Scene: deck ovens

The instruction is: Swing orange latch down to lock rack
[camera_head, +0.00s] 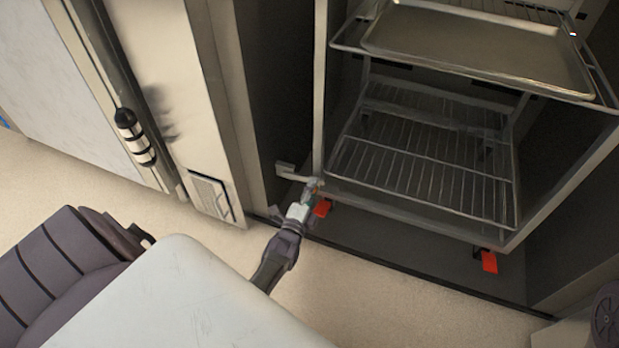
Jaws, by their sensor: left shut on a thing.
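The wire rack (420,208) stands inside the dark oven bay. An orange latch (322,208) shows at the foot of its lower left corner, partly hidden by my gripper. A second orange piece (489,262) hangs under the lower right corner. My left gripper (312,188) reaches up from below to the lower left corner and is shut at the orange latch. Its fingertips cover the exact contact. A pale lever (292,173) sticks out just left of the fingertips. I see no right gripper.
A metal tray (480,45) lies on the rack's top shelf; the lower wire shelves look empty. The bay's front sill (400,266) borders clear, light floor (350,300).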

